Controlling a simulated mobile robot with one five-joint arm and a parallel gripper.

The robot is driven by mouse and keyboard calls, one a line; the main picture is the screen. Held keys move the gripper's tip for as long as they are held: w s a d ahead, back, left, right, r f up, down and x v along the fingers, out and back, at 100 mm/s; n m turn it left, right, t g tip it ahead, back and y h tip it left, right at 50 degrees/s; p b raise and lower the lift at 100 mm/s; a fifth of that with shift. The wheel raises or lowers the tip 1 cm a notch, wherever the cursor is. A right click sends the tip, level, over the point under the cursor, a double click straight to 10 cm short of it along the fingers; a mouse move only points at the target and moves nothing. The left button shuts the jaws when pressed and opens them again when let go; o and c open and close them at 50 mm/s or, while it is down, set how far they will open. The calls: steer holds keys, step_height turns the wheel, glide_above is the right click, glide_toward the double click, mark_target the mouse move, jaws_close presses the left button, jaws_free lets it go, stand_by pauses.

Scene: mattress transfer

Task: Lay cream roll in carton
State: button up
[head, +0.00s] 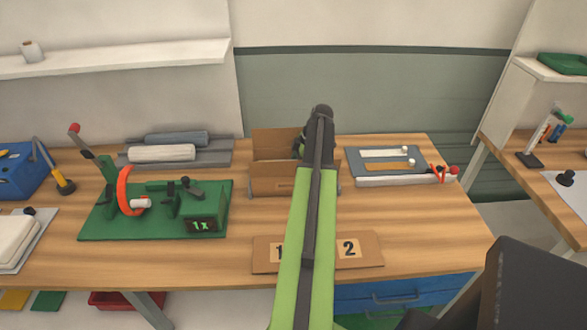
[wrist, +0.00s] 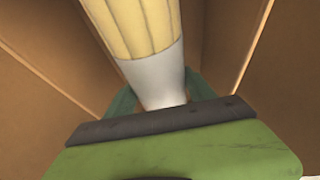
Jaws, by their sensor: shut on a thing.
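The cream roll (wrist: 142,25) is ribbed, with a white band near my end of it, and shows in the wrist view. My gripper (wrist: 160,100) is shut on its white end. Brown cardboard walls of the carton (wrist: 45,75) stand on both sides of the roll. In the head view the open carton (head: 275,188) stands at the middle of the table, and my arm reaches over its right part. The arm hides the roll there and most of my gripper. I cannot tell whether the roll touches the carton floor.
A grey tray (head: 222,155) left of the carton bears a pale roll (head: 162,153) and a grey roll (head: 178,138). A green fixture (head: 105,222) stands front left. A flat tray (head: 355,163) lies at right. A card numbered 1 and 2 (head: 367,250) is in front.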

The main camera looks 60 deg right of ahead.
steer(key=shift+f+b, duration=0.95)
steer(key=shift+f, duration=0.05)
steer(key=o, duration=1.8)
steer(key=shift+r, duration=0.1)
steer(key=p+v, duration=1.6)
steer(key=v, duration=0.1)
steer(key=shift+s+d, duration=0.1)
steer(key=shift+s, duration=0.1)
